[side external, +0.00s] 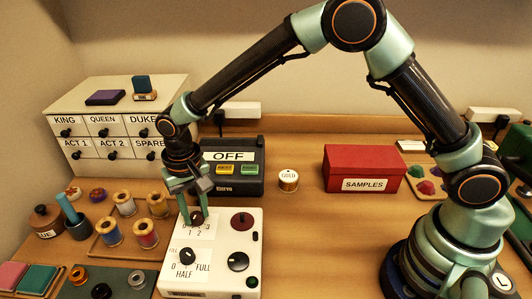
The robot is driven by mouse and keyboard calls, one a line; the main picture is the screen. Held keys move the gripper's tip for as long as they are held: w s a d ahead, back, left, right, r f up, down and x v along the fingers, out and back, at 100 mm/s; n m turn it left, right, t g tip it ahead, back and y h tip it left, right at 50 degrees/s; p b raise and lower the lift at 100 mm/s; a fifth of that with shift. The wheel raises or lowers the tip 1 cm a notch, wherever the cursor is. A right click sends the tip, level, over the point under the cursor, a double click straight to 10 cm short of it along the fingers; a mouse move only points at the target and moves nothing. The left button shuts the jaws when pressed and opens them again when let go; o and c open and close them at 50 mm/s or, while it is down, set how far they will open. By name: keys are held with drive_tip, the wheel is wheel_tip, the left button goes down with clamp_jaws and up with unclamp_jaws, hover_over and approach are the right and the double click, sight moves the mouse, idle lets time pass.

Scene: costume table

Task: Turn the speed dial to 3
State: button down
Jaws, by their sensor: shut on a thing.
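A white control box (225,284) stands on the table at the lower middle. The speed dial (197,218) is a small dark knob at its upper left, with the marks 0, 1, 2 and 3 around it. My gripper (195,211) points down from above, shut on the speed dial, with its fingers on either side of the knob. The fingers cover part of the dial and its scale, so I cannot tell which number it points to.
The box also has a dark red knob (242,220), a FULL/HALF knob (187,257) and a black knob (238,262). Thread spools (145,232) stand left. The OFF unit (232,168) and drawer cabinet (105,135) stand behind. The table right of the box is clear.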

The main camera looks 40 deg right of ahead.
drive_tip(key=n, duration=0.4)
drive_tip(key=shift+r+n, duration=0.1)
drive_tip(key=shift+n, duration=0.2)
drive_tip(key=n, duration=0.3)
drive_tip(key=shift+n, duration=0.4)
drive_tip(key=n, duration=0.3)
drive_tip(key=shift+n, duration=2)
drive_tip(key=c, duration=0.6)
unclamp_jaws()
drive_tip(key=shift+o, duration=0.2)
